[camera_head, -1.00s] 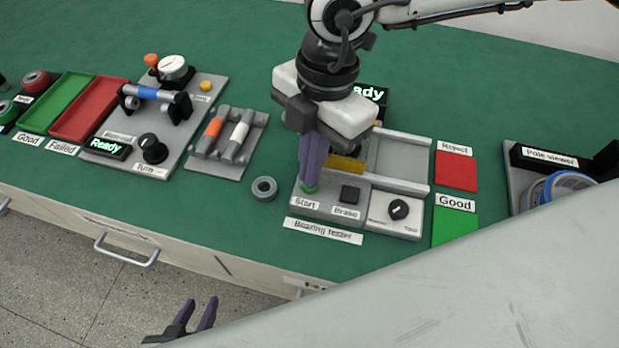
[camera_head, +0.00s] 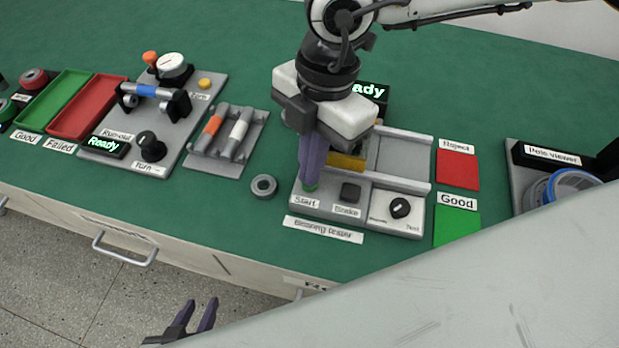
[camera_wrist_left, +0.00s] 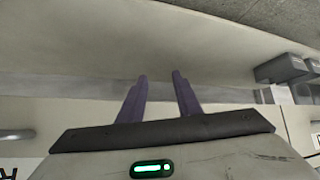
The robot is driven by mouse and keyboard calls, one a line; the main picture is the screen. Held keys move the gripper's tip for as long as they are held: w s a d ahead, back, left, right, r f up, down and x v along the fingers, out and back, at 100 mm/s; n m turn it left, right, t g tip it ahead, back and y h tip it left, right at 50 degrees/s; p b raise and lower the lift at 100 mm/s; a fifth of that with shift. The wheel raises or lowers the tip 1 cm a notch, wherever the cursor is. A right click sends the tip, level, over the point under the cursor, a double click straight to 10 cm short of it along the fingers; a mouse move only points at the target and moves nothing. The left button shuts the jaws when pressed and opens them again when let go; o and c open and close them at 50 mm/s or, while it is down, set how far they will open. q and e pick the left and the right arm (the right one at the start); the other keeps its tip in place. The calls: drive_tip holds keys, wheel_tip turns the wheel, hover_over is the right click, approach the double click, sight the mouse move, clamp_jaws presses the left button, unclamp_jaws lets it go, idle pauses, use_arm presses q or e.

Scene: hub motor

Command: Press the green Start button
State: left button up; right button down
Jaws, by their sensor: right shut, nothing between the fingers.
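The green Start button (camera_head: 310,187) is on the front left of the grey bearing tester (camera_head: 330,208), above the "Start" label. Only a green edge of it shows. My right gripper (camera_head: 310,183) is shut and empty, pointing down, with its tips over the button. They look to be touching it or just above it; I cannot tell which. My left gripper (camera_head: 196,312) is at the bottom of the head view, below the bench front. It is open and empty, and its two spread fingers show in the left wrist view (camera_wrist_left: 160,95).
A black Brake button (camera_head: 350,192) and a black knob (camera_head: 400,208) are right of the Start button. A loose grey ring (camera_head: 264,186) lies left of the tester. A "Ready" display (camera_head: 372,91) is partly hidden behind my right gripper. Red Reject (camera_head: 457,170) and green Good (camera_head: 456,226) pads are right.

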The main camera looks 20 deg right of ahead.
drive_tip(key=shift+f+b, duration=0.35)
drive_tip(key=shift+f, duration=0.15)
wheel_tip(320, 180, up, 14)
drive_tip(key=p, duration=0.6)
idle(0.4)
idle(0.4)
